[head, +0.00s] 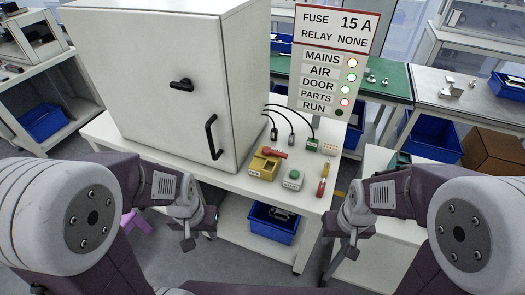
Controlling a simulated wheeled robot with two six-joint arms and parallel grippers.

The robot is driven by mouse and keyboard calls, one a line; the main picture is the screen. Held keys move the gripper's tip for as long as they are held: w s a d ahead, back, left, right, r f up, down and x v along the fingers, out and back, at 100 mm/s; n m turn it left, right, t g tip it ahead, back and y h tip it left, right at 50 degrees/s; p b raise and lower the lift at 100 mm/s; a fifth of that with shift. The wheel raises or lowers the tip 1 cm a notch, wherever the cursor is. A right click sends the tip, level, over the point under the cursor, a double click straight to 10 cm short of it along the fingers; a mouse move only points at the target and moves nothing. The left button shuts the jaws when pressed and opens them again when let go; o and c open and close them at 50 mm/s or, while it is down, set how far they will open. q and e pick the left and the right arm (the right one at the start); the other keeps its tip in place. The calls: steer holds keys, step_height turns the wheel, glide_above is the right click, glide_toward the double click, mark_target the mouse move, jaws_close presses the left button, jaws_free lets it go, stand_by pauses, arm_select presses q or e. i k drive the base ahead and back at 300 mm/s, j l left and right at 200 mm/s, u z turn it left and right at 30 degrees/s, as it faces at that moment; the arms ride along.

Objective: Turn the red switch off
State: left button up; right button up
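The red handle lies roughly left to right in the picture. My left gripper (188,243) hangs in front of the table, to the left of the yellow box and apart from it. My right gripper (346,249) is to the right of the table's front corner, also touching nothing that I can see. Both grippers point down and are too small to tell whether they are open or shut.
The cabinet (165,75) stands left. A sign (325,60) shows lit MAINS, AIR, DOOR and PARTS lamps; RUN is dark.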

mark_target(267, 151)
steer(key=i+j, duration=0.15)
steer(key=j, duration=0.2)
steer(key=i+j+z, duration=0.1)
steer(key=j, duration=0.3)
steer(key=i+j, duration=0.4)
steer(key=j, duration=0.35)
steer(key=i+l+z, duration=0.05)
